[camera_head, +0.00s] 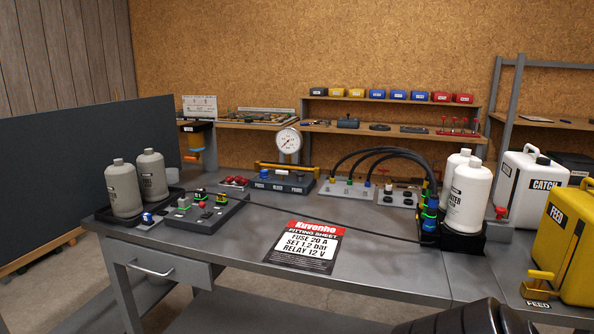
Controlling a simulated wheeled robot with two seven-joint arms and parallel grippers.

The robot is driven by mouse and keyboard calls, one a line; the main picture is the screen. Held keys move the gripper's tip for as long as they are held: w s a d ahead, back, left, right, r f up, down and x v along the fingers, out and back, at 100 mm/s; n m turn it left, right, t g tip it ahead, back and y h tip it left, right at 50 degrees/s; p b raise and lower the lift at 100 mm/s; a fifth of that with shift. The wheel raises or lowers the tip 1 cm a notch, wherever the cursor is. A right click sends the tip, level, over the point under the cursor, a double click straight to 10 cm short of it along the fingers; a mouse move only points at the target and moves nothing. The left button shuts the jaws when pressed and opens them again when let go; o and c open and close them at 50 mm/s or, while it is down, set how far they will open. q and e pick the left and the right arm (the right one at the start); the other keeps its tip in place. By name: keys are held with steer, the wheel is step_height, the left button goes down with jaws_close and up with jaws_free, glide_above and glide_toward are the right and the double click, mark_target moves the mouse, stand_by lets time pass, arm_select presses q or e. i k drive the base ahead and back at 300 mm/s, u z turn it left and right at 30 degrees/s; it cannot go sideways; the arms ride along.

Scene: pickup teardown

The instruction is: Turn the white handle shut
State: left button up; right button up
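I cannot clearly make out a white handle on a valve. A small white part (388,187) stands on the grey plate at the back of the bench, by black fittings; it is too small to tell whether it is a handle. The dark block (283,184) under the round gauge (289,141) carries a long yellow bar (287,169) and small knobs. A pale pull (150,268) is on the drawer front. Neither of my grippers is in view.
Two grey bottles (124,190) stand at the bench's left and two white bottles (469,195) at its right. Black hoses (385,152) arch over the back. A fitting sheet (305,247) lies at the middle front. A white CATCH can (528,182) is at the right. The front bench top is mostly clear.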

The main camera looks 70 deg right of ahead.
mark_target(282, 173)
steer(key=k, duration=0.5)
steer(key=z, duration=0.85)
